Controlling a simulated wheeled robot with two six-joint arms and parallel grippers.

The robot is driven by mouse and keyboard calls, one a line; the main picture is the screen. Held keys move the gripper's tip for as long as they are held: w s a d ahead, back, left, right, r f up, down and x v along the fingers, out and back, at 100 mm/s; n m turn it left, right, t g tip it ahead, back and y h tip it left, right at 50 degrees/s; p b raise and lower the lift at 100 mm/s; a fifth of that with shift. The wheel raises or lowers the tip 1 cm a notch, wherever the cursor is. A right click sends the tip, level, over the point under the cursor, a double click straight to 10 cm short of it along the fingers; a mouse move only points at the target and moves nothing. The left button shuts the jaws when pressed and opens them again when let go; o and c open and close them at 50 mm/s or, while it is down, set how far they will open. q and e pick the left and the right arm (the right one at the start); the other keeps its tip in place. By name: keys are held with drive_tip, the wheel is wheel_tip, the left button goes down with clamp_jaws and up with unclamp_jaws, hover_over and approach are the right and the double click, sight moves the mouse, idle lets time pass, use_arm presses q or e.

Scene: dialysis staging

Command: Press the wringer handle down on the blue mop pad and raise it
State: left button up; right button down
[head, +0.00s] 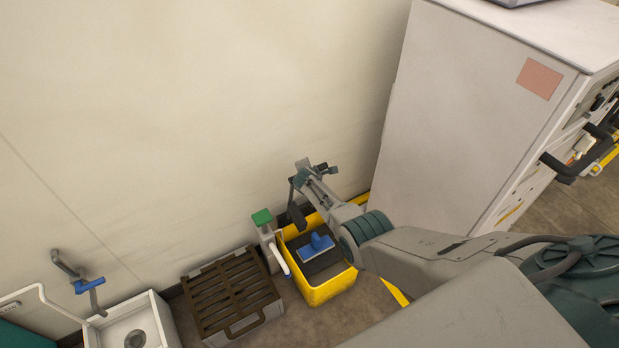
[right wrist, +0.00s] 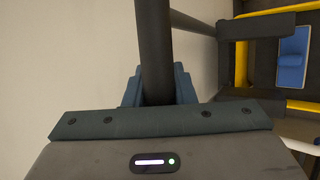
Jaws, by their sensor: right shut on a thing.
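The blue mop pad (head: 312,246) lies on the dark wringer bed inside the yellow bucket (head: 331,290). The pad also shows in the right wrist view (right wrist: 292,58), at the upper right. My right gripper (head: 307,180) is above the back of the bucket, by the wall. It is shut on the dark wringer handle (right wrist: 153,45), whose bar runs between the fingers in the right wrist view. The handle is raised, and a dark upright part stands apart from the pad. The fingers partly hide the grip. My left gripper is not in view.
A brown slatted crate (head: 232,292) stands left of the bucket, with a green-topped fixture (head: 262,217) between them. A white basin (head: 133,325) is at the lower left. A tall white cabinet (head: 475,110) stands close on the right. The wall is right behind.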

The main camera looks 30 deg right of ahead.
drive_tip(key=c, duration=1.2)
unclamp_jaws()
drive_tip(key=shift+s+a+r+p, duration=0.1)
drive_tip(key=shift+s+r+p, duration=0.05)
drive_tip(key=shift+p, duration=0.2)
drive_tip(key=p+v, duration=0.3)
drive_tip(key=shift+r, duration=0.15)
drive_tip(key=p+v, duration=0.2)
drive_tip(key=v, duration=0.5)
drive_tip(key=shift+a, duration=0.1)
